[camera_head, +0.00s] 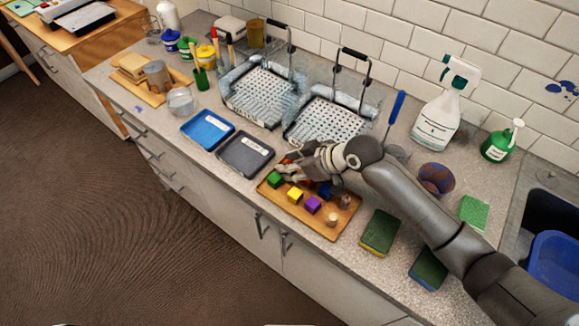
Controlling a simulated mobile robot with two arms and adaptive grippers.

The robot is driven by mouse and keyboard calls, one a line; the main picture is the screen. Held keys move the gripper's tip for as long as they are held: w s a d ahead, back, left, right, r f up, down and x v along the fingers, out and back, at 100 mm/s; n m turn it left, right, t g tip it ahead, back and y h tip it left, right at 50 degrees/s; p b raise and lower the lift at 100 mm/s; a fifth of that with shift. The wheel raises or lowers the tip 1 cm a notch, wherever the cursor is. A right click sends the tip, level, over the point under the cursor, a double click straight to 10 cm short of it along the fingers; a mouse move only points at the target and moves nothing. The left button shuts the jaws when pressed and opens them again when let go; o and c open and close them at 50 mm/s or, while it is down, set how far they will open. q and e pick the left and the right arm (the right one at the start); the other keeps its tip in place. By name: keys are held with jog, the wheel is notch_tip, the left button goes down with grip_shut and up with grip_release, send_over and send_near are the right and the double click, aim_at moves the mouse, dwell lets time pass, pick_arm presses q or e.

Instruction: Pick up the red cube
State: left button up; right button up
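My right gripper (287,171) reaches in from the right, low over the back left part of a wooden tray (268,200). A little red, likely the red cube (287,161), shows at its fingers; most of it is hidden. I cannot tell whether the fingers are closed on it. On the tray are a green cube (274,180) just below the fingertips, a yellow cube (295,195), a purple cube (312,204) and a blue cube (324,189) partly under the gripper. My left gripper is not in view.
A dark grey tray (240,165) and a blue tray (208,143) lie left of the wooden tray. Two wire racks (262,92) stand behind. Sponges (378,232), a cup (436,179) and a spray bottle (437,122) are near my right arm. The counter's front edge is close.

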jog(key=c, duration=0.5)
jog(key=shift+o, duration=0.2)
jog(key=shift+r, duration=0.1)
